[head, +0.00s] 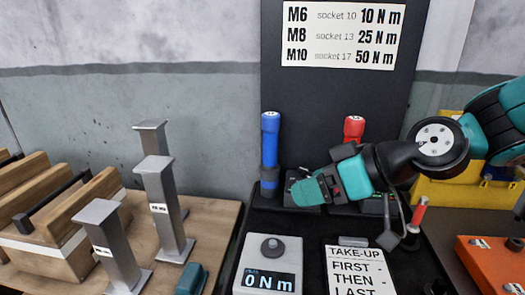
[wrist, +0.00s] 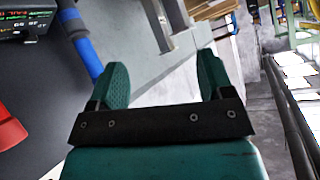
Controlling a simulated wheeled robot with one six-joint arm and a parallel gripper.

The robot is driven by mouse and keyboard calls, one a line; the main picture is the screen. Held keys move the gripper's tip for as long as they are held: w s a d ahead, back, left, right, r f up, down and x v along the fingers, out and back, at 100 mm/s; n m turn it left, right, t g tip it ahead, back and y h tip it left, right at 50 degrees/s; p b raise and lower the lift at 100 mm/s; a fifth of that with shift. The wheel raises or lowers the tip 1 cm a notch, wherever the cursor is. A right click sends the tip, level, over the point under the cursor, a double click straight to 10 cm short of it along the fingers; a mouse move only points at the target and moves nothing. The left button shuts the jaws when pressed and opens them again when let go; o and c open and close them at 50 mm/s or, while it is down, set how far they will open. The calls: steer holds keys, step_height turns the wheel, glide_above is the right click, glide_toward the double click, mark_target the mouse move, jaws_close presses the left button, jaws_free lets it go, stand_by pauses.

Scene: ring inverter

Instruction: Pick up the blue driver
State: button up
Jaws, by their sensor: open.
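The blue driver (head: 270,142) stands upright in a dark holder against the black back panel in the head view. In the wrist view it shows as a blue shaft (wrist: 88,58) at the left, outside the fingers. My gripper (head: 305,190) is to the right of the blue driver's lower part in the head view, apart from it in the picture. In the wrist view the two teal fingers (wrist: 163,82) are spread with nothing between them.
A red driver (head: 354,128) stands right of the blue one, partly behind my arm. A torque tester (head: 270,253) reading 0 N m and a "TAKE-UP" card (head: 358,268) lie in front. Grey posts (head: 162,205) stand on the wooden bench at left.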

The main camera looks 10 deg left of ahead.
steer(key=w+a+f+t+y+b, duration=0.1)
steer(key=w+f+t+y, duration=0.2)
steer(key=w, duration=0.7)
steer(key=m+t+h, duration=0.1)
steer(key=m+t, duration=0.1)
steer(key=t, duration=0.4)
glide_toward(275, 145)
steer(key=p+x, duration=0.5)
steer(key=x, duration=0.3)
steer(key=shift+r+p, duration=0.1)
steer(key=shift+p, duration=0.3)
steer(key=p+x, duration=0.2)
steer(key=x, duration=0.3)
steer(key=shift+p, duration=0.35)
steer(key=shift+w+a, duration=0.2)
steer(key=shift+w, duration=0.2)
steer(key=c, duration=0.9)
steer(key=shift+c, duration=1.3)
